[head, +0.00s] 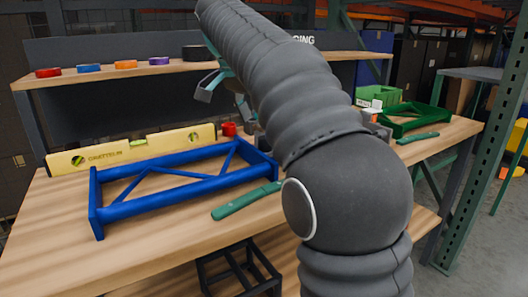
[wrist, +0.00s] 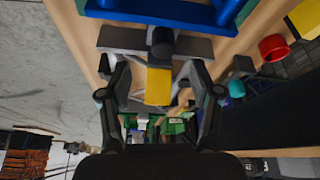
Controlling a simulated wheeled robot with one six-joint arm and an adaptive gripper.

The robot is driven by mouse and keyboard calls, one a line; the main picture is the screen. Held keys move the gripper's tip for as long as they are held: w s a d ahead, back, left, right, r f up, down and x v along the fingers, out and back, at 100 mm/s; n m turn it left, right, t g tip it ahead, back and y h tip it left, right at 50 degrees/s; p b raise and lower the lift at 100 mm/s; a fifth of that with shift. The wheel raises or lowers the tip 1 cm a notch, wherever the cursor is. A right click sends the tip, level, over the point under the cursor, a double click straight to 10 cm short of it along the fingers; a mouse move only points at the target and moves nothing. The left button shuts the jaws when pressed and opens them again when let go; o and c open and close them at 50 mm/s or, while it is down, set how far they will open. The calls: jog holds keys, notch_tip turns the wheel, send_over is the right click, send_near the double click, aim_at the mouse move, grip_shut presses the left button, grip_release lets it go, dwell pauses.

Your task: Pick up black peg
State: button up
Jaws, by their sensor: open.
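A dark, round-ended piece that looks like the black peg (wrist: 162,42) shows in the wrist view, beyond my fingertips and in front of a grey bar (wrist: 120,39). A yellow block (wrist: 158,86) appears between the fingers. My gripper (wrist: 156,72) is open, with one finger on each side of that block in the picture; I see no contact with the peg. In the head view part of my gripper (head: 222,88) shows above the bench, left of my arm. I cannot make out the peg there; my arm covers the middle of the bench.
A shelf (head: 100,74) with several tape rolls stands behind. A green frame (head: 405,121) and green bin (head: 380,95) are at right.

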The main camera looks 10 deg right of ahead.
aim_at(263, 138)
jog(key=shift+b+x, duration=0.75)
jog(key=shift+x, duration=2.9)
jog(key=shift+w+a, duration=0.15)
grip_shut()
